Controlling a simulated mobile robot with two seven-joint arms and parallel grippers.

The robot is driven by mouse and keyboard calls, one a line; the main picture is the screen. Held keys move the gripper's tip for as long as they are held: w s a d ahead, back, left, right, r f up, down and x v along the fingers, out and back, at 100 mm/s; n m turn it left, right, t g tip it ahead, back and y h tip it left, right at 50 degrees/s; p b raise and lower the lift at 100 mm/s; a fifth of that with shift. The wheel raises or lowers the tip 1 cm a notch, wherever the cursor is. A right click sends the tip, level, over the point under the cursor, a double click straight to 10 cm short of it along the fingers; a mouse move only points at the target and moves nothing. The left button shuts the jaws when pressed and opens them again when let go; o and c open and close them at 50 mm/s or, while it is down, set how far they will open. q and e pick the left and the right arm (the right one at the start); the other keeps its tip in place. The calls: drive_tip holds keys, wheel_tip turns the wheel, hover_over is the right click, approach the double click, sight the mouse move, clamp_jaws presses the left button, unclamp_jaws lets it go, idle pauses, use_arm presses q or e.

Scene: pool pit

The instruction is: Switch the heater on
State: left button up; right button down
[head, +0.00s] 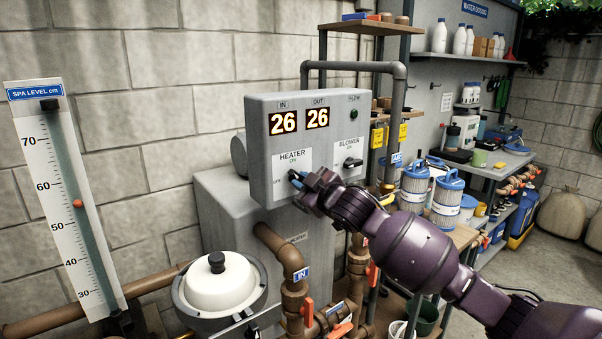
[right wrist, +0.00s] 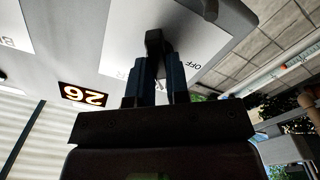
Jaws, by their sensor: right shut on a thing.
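The grey control box (head: 258,120) hangs on the wall side in the head view. Its white HEATER panel (head: 292,161) reads ON at the top and OFF at the lower left. My right gripper (head: 296,180) reaches this panel from the right and is shut on the heater knob. In the right wrist view the black heater knob (right wrist: 154,42) sits between the two fingers, close to the panel with the OFF print. The gripper hides most of the knob, so I cannot tell its exact setting. My left gripper is not in view.
The blower knob (head: 352,162) sits on the panel to the right. The IN and OUT displays (head: 300,121) both read 26, beside a dark green FLOW lamp (head: 354,114). Pipes (head: 288,262) and a white-lidded pot (head: 219,284) stand below. Filter cartridges (head: 412,190) stand on the right.

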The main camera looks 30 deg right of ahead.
drive_tip(key=m+p, duration=0.3)
drive_tip(key=m, duration=0.1)
drive_tip(key=shift+r, duration=0.15)
drive_tip(key=shift+m+p, duration=0.6)
drive_tip(key=shift+m, duration=0.1)
drive_tip(key=shift+m+p, duration=0.5)
drive_tip(key=shift+m, duration=0.5)
drive_tip(key=shift+f+m+p, duration=0.2)
drive_tip(key=shift+m+p, duration=0.1)
drive_tip(key=c, duration=1.3)
unclamp_jaws()
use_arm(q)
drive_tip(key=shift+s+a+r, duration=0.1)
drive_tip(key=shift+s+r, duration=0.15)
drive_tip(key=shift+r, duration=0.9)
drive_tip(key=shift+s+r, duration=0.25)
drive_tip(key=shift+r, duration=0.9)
use_arm(e)
drive_tip(key=o, duration=0.3)
